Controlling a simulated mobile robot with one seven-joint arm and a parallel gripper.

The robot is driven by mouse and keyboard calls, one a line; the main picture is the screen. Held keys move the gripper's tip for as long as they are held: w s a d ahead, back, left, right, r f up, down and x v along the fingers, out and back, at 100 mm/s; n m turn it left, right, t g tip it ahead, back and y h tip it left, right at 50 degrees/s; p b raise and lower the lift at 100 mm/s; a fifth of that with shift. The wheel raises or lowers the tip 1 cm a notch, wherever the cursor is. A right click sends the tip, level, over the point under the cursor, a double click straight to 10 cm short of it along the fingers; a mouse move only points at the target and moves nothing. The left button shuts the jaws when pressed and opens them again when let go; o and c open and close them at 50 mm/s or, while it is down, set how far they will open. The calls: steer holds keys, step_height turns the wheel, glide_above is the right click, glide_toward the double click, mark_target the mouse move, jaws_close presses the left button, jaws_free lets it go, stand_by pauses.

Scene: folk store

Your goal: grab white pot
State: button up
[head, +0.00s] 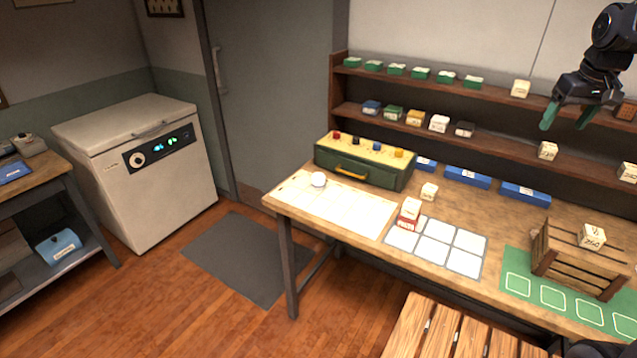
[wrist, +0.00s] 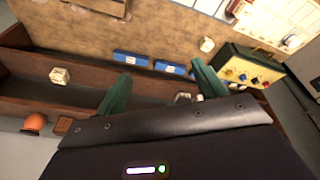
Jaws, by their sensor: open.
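A small round white object (head: 318,180), which looks like the white pot, stands on a pale sheet at the left end of the wooden workbench (head: 460,215). In the wrist view a small pale round shape (wrist: 292,41) near the right edge appears to be the same thing. My gripper (head: 568,116) is high at the upper right, in front of the shelves and far from the pot. Its green fingers also show in the wrist view (wrist: 160,75), apart, with nothing between them.
A green drawer box (head: 362,162) with coloured knobs stands just behind the white object. White tiles (head: 436,246), a wooden crate (head: 575,262) and blue bins (head: 468,177) occupy the bench. Shelves (head: 440,137) with small boxes line the wall. A wooden slatted surface (head: 440,330) stands in front.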

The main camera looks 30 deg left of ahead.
steer(key=w+a+f+n+g, duration=0.1)
steer(key=w+a+f+n, duration=0.15)
steer(key=a, duration=0.85)
steer(key=w+a+f+n, duration=0.2)
steer(key=w+a+f, duration=0.15)
steer(key=a, duration=0.65)
steer(key=w+a+f+n+g, duration=0.15)
steer(key=w+a, duration=0.25)
steer(key=a, duration=0.7)
steer(key=n+h, duration=0.1)
steer(key=n, duration=0.6)
glide_toward(318, 176)
steer(key=shift+w+d+f+g, duration=0.25)
steer(key=shift+w+f, duration=0.15)
steer(key=shift+w, duration=0.25)
steer(key=shift+s+a+f, duration=0.1)
steer(key=shift+f, duration=1.7)
steer(key=shift+s+a+f, duration=0.1)
steer(key=shift+f, duration=1.75)
steer(key=shift+s+a+f, duration=0.1)
steer(key=shift+s+f, duration=0.05)
steer(key=shift+f, duration=1.65)
steer(key=c, duration=1.1)
steer(key=shift+r, duration=0.1)
